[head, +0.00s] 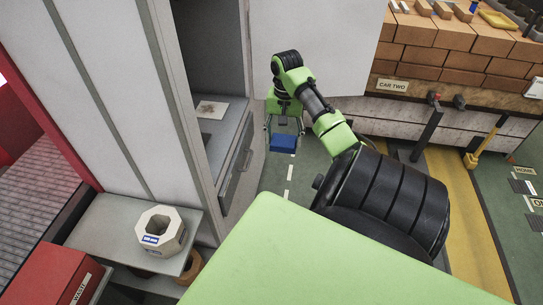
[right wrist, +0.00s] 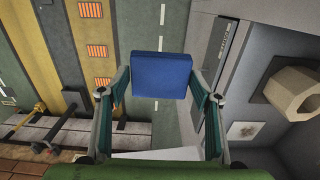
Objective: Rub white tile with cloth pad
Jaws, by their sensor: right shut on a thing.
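The blue cloth pad (head: 283,144) is held between the fingertips of my right gripper (head: 284,128). The right wrist view shows the pad (right wrist: 161,76) between both fingers of the gripper (right wrist: 160,85), above the green floor. The white tile (head: 211,109) lies flat on the grey counter inside the open cabinet bay, with a brownish smudge on its face. It also shows in the right wrist view (right wrist: 244,131), to the right of the gripper. The pad and tile are well apart, with the pad outside the bay to the right in the head view. My left gripper is not in view.
The grey counter (head: 222,140) has a drawer front with a handle (head: 238,165) facing the gripper. The bay's tall side panel (head: 165,90) stands left of the tile. A white holed block (head: 160,231) sits on a low shelf. A brick stack (head: 450,50) stands right.

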